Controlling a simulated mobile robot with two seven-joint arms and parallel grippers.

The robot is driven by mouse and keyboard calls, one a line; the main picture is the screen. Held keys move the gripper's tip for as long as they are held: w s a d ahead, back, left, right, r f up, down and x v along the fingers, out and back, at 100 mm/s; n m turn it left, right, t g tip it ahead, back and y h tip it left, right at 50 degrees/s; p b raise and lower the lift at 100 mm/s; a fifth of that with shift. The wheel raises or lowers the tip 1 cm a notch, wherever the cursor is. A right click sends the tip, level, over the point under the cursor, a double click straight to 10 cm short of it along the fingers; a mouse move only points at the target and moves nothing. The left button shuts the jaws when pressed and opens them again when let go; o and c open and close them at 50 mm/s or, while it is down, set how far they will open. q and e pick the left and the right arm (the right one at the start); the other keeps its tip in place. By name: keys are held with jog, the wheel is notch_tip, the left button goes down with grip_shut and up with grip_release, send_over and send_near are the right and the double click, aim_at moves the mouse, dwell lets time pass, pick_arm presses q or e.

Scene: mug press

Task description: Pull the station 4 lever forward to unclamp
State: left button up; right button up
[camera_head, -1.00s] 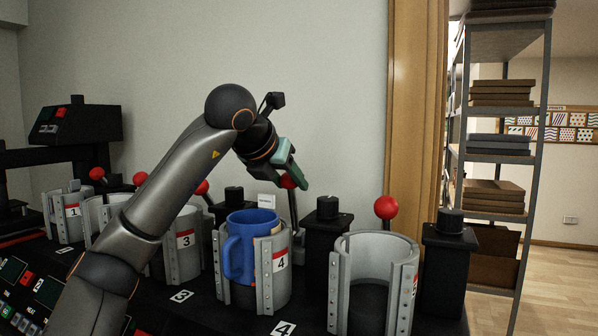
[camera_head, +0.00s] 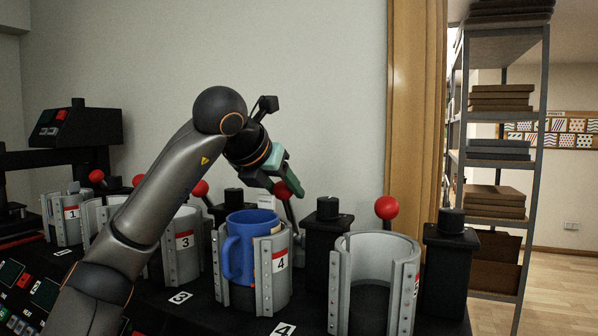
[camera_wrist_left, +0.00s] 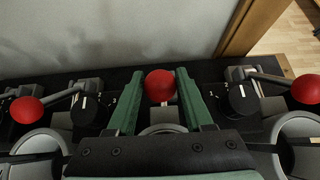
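The station 4 holder (camera_head: 237,297) is a grey split clamp with a "4" label and a blue mug (camera_head: 240,255) standing in it. The station 4 lever, with its red ball knob (camera_head: 281,189), rises behind the mug and leans left in the head view. My left gripper (camera_head: 291,186) is at this knob. The lever's lower end is partly hidden by the mug and holder. My right gripper is not in view.
An empty holder (camera_head: 340,285) with its red-knobbed lever (camera_head: 386,207) stands to the right. The station 3 holder (camera_head: 186,262) and its red knob (camera_head: 200,188) are to the left, partly behind my arm. Black posts with dials (camera_head: 327,235) stand between the levers. A wall rises behind.

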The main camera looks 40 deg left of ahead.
pick_arm(q)
jog(key=o, duration=0.3)
jog(key=r+p, duration=0.2)
jog(key=s+r+p, duration=0.1)
jog(key=r+p, duration=0.2)
jog(key=r, duration=0.1)
jog(key=shift+s+d+r+p, duration=0.15)
jog(key=shift+s+d+p, duration=0.1)
jog(key=shift+p, duration=0.15)
jog(key=shift+p+v, duration=1)
jog(key=shift+v, duration=1.7)
jog(key=shift+s+r, duration=0.15)
jog(key=shift+s, duration=0.15)
